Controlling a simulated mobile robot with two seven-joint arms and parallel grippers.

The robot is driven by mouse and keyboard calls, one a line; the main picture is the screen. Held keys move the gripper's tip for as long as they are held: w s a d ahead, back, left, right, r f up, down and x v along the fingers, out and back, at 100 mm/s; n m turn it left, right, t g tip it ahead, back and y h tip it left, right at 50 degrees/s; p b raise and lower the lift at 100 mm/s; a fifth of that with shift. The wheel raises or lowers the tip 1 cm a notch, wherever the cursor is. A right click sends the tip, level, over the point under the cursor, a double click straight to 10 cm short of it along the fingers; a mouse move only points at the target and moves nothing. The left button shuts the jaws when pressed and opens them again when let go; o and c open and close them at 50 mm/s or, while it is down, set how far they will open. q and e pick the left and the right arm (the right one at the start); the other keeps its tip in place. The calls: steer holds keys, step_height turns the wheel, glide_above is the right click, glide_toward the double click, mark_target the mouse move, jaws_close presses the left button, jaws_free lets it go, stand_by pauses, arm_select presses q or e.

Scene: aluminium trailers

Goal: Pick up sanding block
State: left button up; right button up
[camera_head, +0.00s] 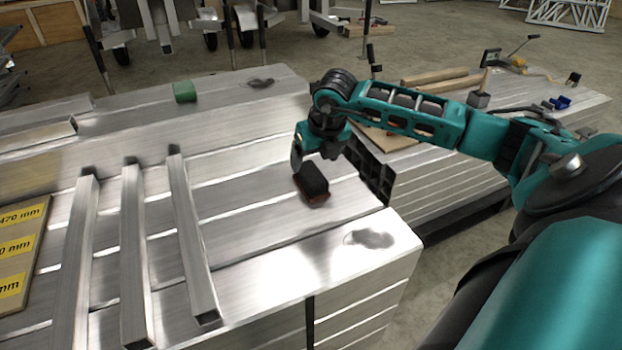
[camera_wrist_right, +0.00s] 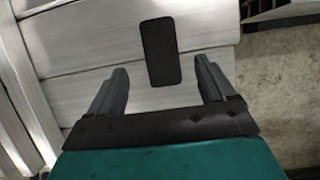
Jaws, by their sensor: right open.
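The sanding block (camera_head: 313,184) is a small block with a dark top and a reddish-brown lower part. It lies on the stacked aluminium profiles (camera_head: 270,255) near their right end. In the right wrist view the block (camera_wrist_right: 160,52) shows as a dark rectangle ahead of the fingers, roughly centred between their lines. My right gripper (camera_head: 312,165) is just above and behind the block in the head view. Its fingers (camera_wrist_right: 162,85) are open and empty in the wrist view, apart from the block. My left gripper is not in view.
Several loose square tubes (camera_head: 135,260) lie on the stack to the left. A green block (camera_head: 184,92) sits at the back. A board with yellow labels (camera_head: 18,250) is at the far left. A second stack (camera_head: 455,175) with wood and tools stands right, beyond a gap.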

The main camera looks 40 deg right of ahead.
mark_target(312, 173)
steer(key=shift+b+x, duration=0.9)
steer(key=shift+x, duration=2)
steer(key=shift+s+f, duration=0.15)
steer(key=shift+f, duration=0.15)
steer(key=shift+c, duration=0.5)
steer(key=c, duration=1)
